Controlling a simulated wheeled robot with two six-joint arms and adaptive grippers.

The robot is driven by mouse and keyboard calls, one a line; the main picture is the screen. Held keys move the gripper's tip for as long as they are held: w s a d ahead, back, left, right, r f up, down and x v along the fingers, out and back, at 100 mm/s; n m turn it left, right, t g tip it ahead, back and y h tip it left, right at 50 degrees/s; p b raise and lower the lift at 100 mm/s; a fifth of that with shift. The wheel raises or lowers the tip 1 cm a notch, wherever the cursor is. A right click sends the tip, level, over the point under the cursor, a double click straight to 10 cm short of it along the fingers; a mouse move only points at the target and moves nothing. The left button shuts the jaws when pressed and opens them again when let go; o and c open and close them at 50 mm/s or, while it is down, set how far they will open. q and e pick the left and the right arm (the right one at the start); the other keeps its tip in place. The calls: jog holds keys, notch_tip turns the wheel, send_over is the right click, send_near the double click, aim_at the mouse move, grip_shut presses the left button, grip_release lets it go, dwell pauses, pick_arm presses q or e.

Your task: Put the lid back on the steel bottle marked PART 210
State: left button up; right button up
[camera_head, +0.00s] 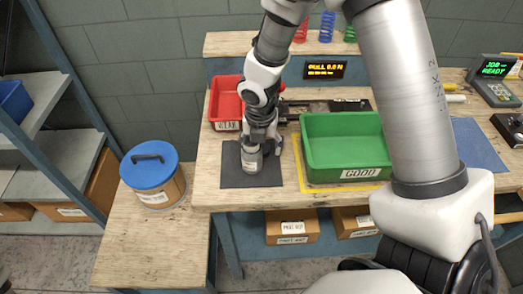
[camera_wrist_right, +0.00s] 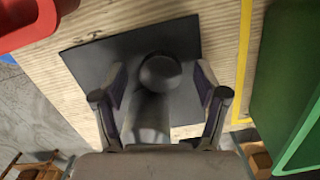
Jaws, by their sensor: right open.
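A grey steel bottle (camera_head: 251,161) with a small label stands on the dark mat (camera_head: 237,181) at the front left of the bench. The label is too small to read. My right gripper (camera_head: 261,147) points down at the bottle's upper part. In the right wrist view, the open fingers (camera_wrist_right: 159,88) lie on either side of the bottle (camera_wrist_right: 150,118), with gaps on both sides. A darker round end (camera_wrist_right: 160,72) shows on it; I cannot tell whether this is a lid or the bare mouth. No separate lid is identifiable. My left gripper is not in view.
A red bin (camera_head: 224,103) stands behind the mat. A green GOOD bin (camera_head: 343,150) stands to its right, inside yellow tape. A drum with a blue lid (camera_head: 150,166) stands on the lower bench at left. The lower bench front is clear.

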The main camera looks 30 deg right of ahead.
jog(key=shift+s+r, duration=0.15)
jog(key=shift+c, duration=0.4)
jog(key=c, duration=0.8)
jog(key=shift+o, duration=0.2)
jog(key=shift+r, duration=0.1)
jog(key=shift+r, duration=0.3)
notch_tip(320, 180, up, 17)
jog(key=p, duration=0.3)
